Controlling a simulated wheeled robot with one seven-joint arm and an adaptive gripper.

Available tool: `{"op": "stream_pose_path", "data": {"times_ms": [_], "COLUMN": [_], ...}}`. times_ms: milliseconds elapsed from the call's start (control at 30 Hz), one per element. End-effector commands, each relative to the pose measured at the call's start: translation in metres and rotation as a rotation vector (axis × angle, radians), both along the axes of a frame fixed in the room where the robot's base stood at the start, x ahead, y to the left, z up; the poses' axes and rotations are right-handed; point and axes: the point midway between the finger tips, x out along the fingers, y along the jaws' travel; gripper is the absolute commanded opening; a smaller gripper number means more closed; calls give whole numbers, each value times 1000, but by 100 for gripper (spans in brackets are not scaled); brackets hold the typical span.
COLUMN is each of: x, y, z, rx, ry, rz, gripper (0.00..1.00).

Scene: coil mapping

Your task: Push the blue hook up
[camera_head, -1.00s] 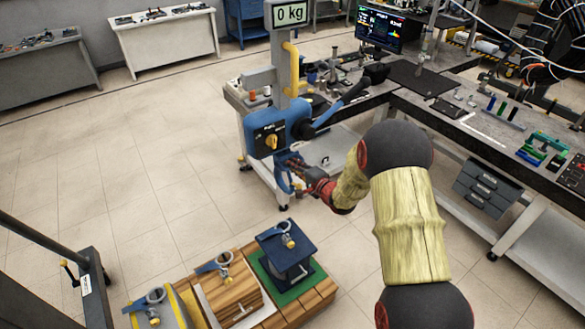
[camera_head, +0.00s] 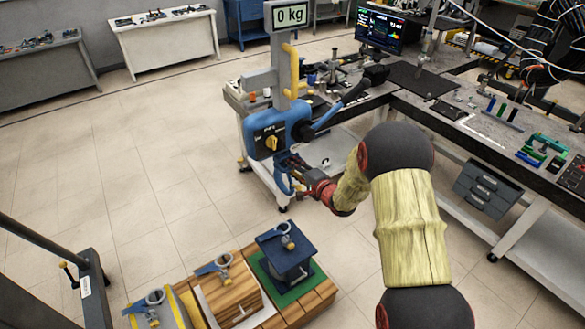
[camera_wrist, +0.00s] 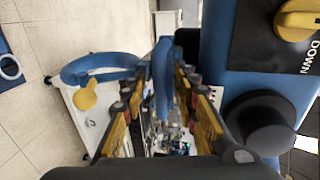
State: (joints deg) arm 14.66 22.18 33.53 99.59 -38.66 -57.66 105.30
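The blue hook (camera_head: 283,178) hangs below the blue hoist body (camera_head: 272,128) near the middle of the head view. In the wrist view, its curved part (camera_wrist: 95,70) extends to the left, with a yellow latch-like piece (camera_wrist: 85,96). A blue upright part of it (camera_wrist: 163,80) stands between my fingers. My gripper (camera_head: 297,172) is beside the hook, just under the hoist. In the wrist view, my gripper (camera_wrist: 164,95) has its fingers apart on both sides of the blue part, with narrow gaps showing. Contact at the fingertips is unclear.
A yellow knob (camera_wrist: 296,18) and a dark round part (camera_wrist: 262,122) of the hoist are close on the right in the wrist view. The workbench (camera_head: 450,115) is right of the hoist. A wooden pallet (camera_head: 312,300) with hooked weights stands below. Floor at left is clear.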

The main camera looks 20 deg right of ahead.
Motion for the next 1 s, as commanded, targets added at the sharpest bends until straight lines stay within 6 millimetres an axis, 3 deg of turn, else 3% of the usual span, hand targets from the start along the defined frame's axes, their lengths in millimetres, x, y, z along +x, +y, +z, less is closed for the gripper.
{"op": "stream_pose_path", "data": {"times_ms": [600,1000], "x": [-96,-109], "y": [-33,-36], "z": [22,24], "rx": [0,0], "ry": [0,0], "rz": [-2,0], "gripper": [30,30]}}
